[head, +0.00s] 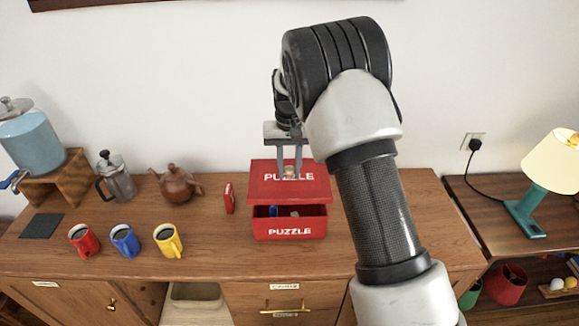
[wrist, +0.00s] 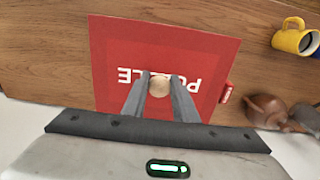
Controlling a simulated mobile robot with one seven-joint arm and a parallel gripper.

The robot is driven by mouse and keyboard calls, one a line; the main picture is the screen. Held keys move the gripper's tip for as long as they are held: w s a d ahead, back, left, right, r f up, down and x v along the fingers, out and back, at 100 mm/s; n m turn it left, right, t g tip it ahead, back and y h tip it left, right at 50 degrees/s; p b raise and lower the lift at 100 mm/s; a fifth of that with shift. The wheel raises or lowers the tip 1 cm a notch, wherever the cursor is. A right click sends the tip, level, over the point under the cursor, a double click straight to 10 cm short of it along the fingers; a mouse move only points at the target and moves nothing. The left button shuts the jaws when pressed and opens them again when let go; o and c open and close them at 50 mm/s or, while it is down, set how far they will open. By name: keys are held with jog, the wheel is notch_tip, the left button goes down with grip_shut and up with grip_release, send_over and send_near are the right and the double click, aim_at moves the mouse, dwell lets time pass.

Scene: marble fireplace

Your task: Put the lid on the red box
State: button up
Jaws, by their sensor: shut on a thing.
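The red box (head: 290,227), marked PUZZLE, stands on the wooden cabinet in the head view. Its front is open at the top, and a blue piece and another small item show inside. The red lid (head: 266,182), also marked PUZZLE, is above the rear of the box; it fills the middle of the wrist view (wrist: 200,55). My gripper (head: 290,173) is shut on the lid's round wooden knob (wrist: 159,86), with one finger on each side. The lid hides most of the box in the wrist view. I cannot tell whether the lid's rear edge touches the box.
Red (head: 84,241), blue (head: 124,241) and yellow (head: 168,241) mugs stand to the left. A brown teapot (head: 175,184), a French press (head: 116,177) and a small red box (head: 229,198) stand behind them. The cabinet top right of the box is partly hidden by my arm.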

aim_at(289, 178)
jog(key=shift+f+b, duration=1.35)
jog(key=shift+f, duration=1.35)
jog(key=shift+f+b, duration=0.5)
jog(key=shift+f, duration=0.5)
jog(key=o, duration=1.2)
jog(key=shift+c, duration=0.2)
jog(key=shift+r, duration=0.1)
jog(key=shift+r+p, duration=2.2)
jog(key=shift+r, duration=1.25)
